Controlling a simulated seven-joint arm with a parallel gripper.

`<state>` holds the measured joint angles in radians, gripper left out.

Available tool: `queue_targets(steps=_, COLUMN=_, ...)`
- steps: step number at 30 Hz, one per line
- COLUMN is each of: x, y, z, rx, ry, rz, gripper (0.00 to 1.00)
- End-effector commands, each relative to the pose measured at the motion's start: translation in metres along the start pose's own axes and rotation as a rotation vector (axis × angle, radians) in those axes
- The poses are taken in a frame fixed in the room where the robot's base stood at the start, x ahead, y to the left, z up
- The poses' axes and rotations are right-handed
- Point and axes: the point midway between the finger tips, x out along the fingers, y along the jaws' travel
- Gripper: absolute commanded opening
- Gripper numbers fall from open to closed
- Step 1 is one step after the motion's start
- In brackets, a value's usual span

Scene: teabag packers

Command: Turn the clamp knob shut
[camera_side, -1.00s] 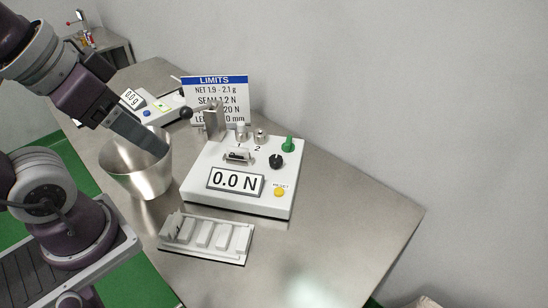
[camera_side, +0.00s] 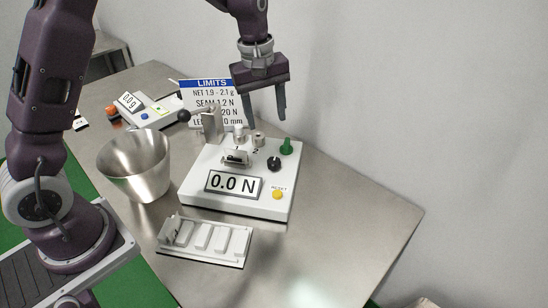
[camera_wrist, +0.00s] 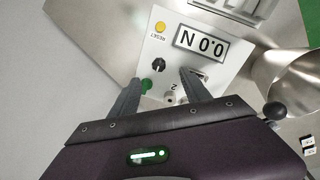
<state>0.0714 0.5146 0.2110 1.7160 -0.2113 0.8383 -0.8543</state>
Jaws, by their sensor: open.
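The white tester (camera_side: 187,192) reads "0.0 N". On its top are a black knob (camera_side: 274,164), a green knob (camera_side: 286,147) and silver knobs (camera_side: 258,138) near a small clamp block (camera_side: 236,158). No label marks which is the clamp knob. My gripper (camera_side: 266,121) is open and empty, pointing down above the tester's back edge. In the wrist view my gripper (camera_wrist: 162,79) has its fingers spread, with the green knob (camera_wrist: 146,86) close to one finger and a silver knob (camera_wrist: 170,98) between them. The black knob (camera_wrist: 159,64) lies just beyond the fingertips.
A metal bucket (camera_side: 134,165) stands left of the tester. A white slotted tray (camera_side: 205,239) lies in front. A scale (camera_side: 145,110), a ball-ended lever (camera_side: 184,116) and a limits sign (camera_side: 205,95) are behind. The table's right side is clear.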

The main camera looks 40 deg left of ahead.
Motion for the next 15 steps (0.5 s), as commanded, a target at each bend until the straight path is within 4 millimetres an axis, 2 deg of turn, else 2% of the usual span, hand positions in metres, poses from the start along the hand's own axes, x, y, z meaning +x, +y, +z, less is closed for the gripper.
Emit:
queue_targets(steps=1, x=0.032, y=0.007, z=-0.009, rx=-0.069, ry=-0.004, rz=-0.039, gripper=0.55)
queue_targets(steps=3, x=0.065, y=0.015, z=-0.019, rx=-0.154, ry=0.0, rz=-0.073, gripper=0.55)
queue_targets(steps=4, x=0.076, y=0.016, z=-0.022, rx=-0.182, ry=0.001, rz=-0.084, gripper=0.55)
queue_targets(steps=6, x=0.093, y=0.018, z=-0.026, rx=-0.224, ry=0.005, rz=-0.1, gripper=0.55)
queue_targets(steps=11, x=0.118, y=0.016, z=-0.027, rx=-0.246, ry=0.006, rz=-0.111, gripper=0.55)
queue_targets(steps=15, x=0.146, y=0.013, z=-0.027, rx=-0.244, ry=0.006, rz=-0.11, gripper=0.55)
